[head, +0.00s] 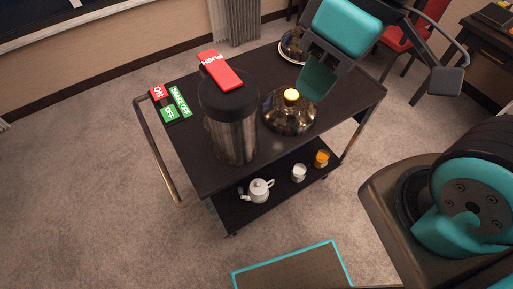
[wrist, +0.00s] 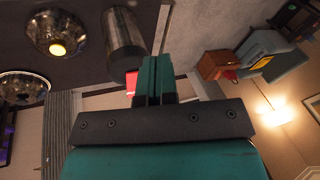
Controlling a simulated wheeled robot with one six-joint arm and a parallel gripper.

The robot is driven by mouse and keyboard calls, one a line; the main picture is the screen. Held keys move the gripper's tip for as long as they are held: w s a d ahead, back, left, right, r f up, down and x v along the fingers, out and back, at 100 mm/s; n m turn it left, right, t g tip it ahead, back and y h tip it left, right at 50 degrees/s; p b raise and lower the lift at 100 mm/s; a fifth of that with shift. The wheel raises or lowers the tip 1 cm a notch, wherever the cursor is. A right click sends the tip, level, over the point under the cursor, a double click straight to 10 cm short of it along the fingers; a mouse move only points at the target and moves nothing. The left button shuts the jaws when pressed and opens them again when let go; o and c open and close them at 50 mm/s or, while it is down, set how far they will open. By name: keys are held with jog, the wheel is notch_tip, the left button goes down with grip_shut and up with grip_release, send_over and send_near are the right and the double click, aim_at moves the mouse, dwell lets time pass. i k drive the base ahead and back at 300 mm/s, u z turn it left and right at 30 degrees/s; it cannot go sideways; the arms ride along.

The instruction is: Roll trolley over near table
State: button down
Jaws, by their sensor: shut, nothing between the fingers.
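The trolley (head: 185,145) has a dark top, a lower shelf and a metal handle (head: 154,152) at its left end. On its top stand a steel flask with a red PUSH lid (head: 232,130) and two shiny domes, the nearer one with a yellow knob (head: 290,112). Red and green brake signs reading ON and OFF (head: 168,104) show at the left end. My gripper (head: 312,88) is over the right part of the trolley, above the domed dish and away from the handle. Its fingers are together and empty in the wrist view (wrist: 155,75). A dark wooden table (head: 488,42) is partly visible at the upper right.
A white teapot (head: 257,191), a white cup (head: 299,173) and an orange-filled glass (head: 321,158) stand on the lower shelf. A red chair (head: 425,25) is at the upper right. A wall and radiator (head: 233,22) lie behind. Carpet (head: 80,200) at left is clear.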

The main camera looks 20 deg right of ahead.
aim_at(221, 140)
jog(key=k, duration=0.65)
jog(key=u, duration=0.55)
jog(key=i, duration=1.15)
jog(key=u, duration=0.35)
